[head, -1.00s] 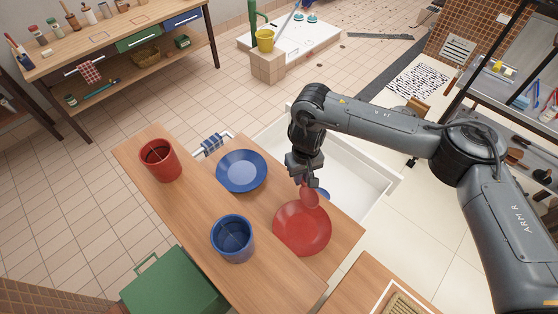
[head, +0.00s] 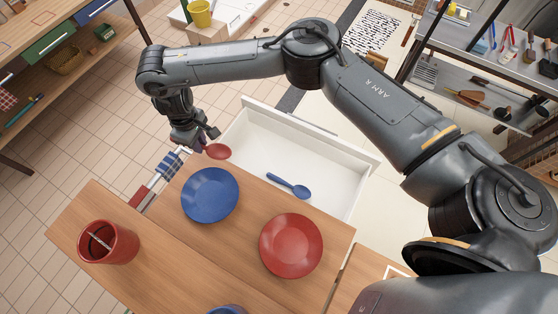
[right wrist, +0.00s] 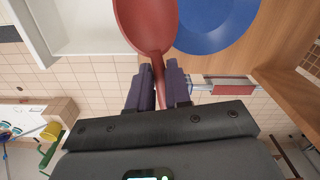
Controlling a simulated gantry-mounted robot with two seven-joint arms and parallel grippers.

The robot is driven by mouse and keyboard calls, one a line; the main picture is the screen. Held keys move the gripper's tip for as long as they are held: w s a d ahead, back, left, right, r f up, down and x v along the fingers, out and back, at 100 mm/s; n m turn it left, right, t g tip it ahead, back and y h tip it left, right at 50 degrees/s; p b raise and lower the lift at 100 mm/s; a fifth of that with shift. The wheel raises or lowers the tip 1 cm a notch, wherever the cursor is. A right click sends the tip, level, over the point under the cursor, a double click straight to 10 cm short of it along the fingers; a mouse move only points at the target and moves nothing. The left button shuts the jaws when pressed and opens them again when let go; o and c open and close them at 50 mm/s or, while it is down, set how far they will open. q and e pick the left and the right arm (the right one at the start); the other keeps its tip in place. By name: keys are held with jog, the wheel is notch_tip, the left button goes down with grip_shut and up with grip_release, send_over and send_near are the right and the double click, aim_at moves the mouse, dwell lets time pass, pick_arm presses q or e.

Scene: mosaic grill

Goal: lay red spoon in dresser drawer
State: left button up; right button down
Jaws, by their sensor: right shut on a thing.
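My right gripper (head: 207,140) is shut on the handle of the red spoon (head: 219,151), at the left end of the open white drawer (head: 325,182). In the right wrist view the fingers (right wrist: 157,88) pinch the handle, and the spoon's bowl (right wrist: 147,25) points away from them, overlapping the blue plate (right wrist: 215,22) in the picture. The drawer shows there at upper left (right wrist: 90,25). In the head view the bowl appears near the drawer's left corner; its height is hard to tell. A blue spoon (head: 289,186) lies in the drawer. My left gripper is not in view.
On the wooden top, a blue plate (head: 210,195) and a red plate (head: 290,246) lie beside the drawer. A red cup (head: 108,243) stands farther left. Cloths hang on a rail (head: 167,166) near the gripper. Most of the drawer floor is bare.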

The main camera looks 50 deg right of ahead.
jog(key=s+d+f+p, duration=0.3)
jog(key=s+d+f, duration=0.8)
jog(key=d+f, duration=0.15)
jog(key=s+d+f+m+p, duration=0.1)
jog(key=s+d+f, duration=0.3)
jog(key=s+d, duration=0.45)
jog(key=s+d+f+m+p, duration=0.1)
jog(key=s+d+f, duration=0.35)
jog(key=s, duration=0.75)
jog(key=b, duration=0.2)
send_over(301, 169)
notch_tip(301, 169, down, 5)
jog(key=shift+a+f, duration=0.1)
jog(key=shift+a, duration=0.05)
jog(key=shift+f+b, duration=0.65)
jog(key=shift+f, duration=1.35)
jog(key=shift+f, duration=0.1)
